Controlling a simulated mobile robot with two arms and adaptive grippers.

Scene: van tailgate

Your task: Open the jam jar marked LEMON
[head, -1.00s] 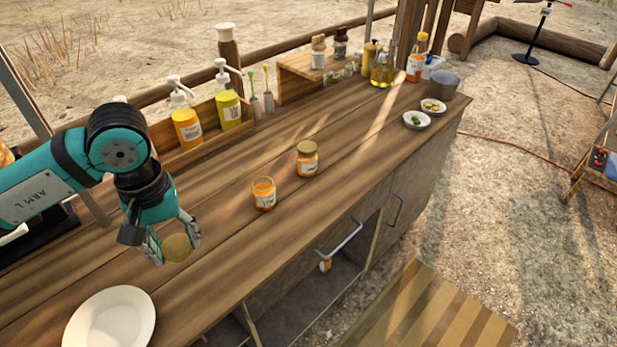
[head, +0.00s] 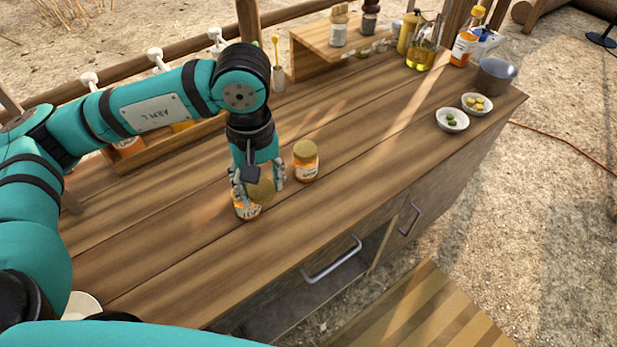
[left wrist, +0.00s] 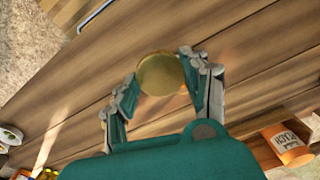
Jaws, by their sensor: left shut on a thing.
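My left gripper (head: 258,182) is shut on a round gold lid (head: 261,190), which also shows between the fingers in the left wrist view (left wrist: 160,74). An open orange jam jar (head: 245,210) stands on the counter, partly hidden by the lid and fingers. The lid is over or just in front of its mouth; I cannot tell whether they touch. A second orange jar (head: 306,164), with its gold lid on, stands upright just right of the gripper. My right gripper is out of view.
The wooden counter (head: 370,165) is clear to the right. Two small white bowls (head: 452,120) and a grey pot (head: 494,75) stand at its far right end. Bottles and a small shelf (head: 312,50) line the back. A plate (head: 82,304) shows partly at lower left.

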